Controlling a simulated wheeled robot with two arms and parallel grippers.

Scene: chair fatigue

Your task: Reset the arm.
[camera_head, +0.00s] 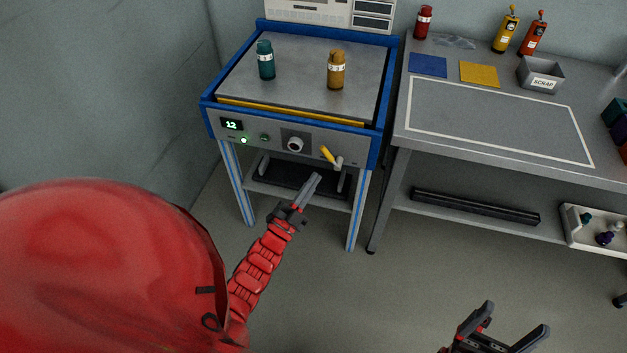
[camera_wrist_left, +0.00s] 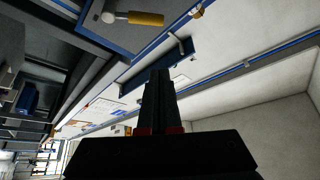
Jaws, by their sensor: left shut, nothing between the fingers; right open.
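My left gripper (camera_head: 312,187) is shut and empty. In the head view it is in front of the blue-framed machine (camera_head: 204,110), just below its front panel, apart from the yellow-handled lever (camera_head: 328,155) as far as I can tell. The lever also shows in the left wrist view (camera_wrist_left: 145,19), above and left of the shut fingers (camera_wrist_left: 158,90). My right gripper (camera_head: 513,325) is open and empty over the floor at the bottom right of the head view.
The machine's panel has a display reading 12 (camera_head: 232,125), a lit green light (camera_head: 244,141) and a knob (camera_head: 295,144). A teal bottle (camera_head: 265,62) and an amber bottle (camera_head: 336,72) stand on its top. The grey workbench (camera_head: 400,125) is to the right. Floor in front is clear.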

